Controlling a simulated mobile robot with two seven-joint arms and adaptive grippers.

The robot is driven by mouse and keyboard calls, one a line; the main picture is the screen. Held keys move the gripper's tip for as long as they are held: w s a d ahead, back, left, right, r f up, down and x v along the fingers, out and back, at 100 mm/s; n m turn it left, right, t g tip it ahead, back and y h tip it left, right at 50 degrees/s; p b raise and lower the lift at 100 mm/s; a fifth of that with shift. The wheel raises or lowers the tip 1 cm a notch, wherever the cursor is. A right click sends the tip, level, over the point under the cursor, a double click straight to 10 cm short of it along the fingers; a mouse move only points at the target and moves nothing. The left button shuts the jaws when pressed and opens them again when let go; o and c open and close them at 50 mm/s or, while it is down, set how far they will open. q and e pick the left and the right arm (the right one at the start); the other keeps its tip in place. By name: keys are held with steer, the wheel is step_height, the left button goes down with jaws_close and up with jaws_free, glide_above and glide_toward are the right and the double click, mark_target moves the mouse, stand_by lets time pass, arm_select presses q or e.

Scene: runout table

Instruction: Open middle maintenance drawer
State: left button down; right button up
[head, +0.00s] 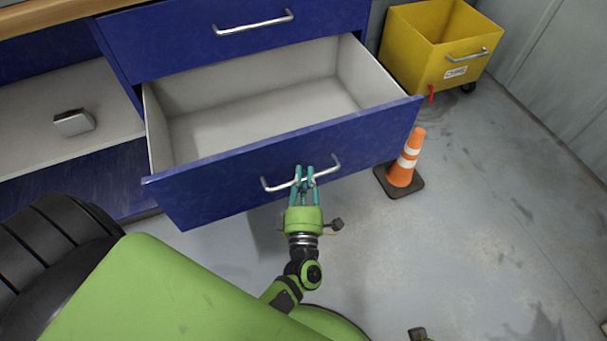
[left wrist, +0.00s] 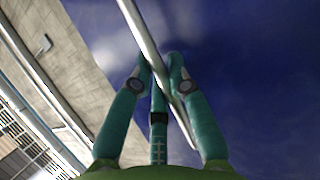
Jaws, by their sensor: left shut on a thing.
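The middle drawer (head: 290,160) is blue-fronted with a pale, empty inside, and it is pulled well out of the cabinet. Its silver bar handle (head: 327,173) runs across the middle of the front. My left gripper (head: 304,176) is shut on this handle, its teal fingers around the bar. In the left wrist view the fingers (left wrist: 160,70) close about the silver bar (left wrist: 135,22), with the blue drawer front (left wrist: 260,60) behind. My right gripper does not show clearly in either view.
A closed blue drawer (head: 190,40) lies above the open one. An open shelf at left holds a small metal item (head: 73,123). An orange cone (head: 407,160) stands close to the drawer's right end, and a yellow bin (head: 425,50) behind. Floor at right is clear.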

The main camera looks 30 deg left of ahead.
arm_select(q)
steer(key=c, duration=1.1)
jaws_free()
steer(key=shift+c, duration=0.2)
steer(key=v, duration=0.7)
steer(key=shift+s, duration=0.2)
steer(key=shift+d+f, duration=0.1)
steer(key=shift+d, duration=0.05)
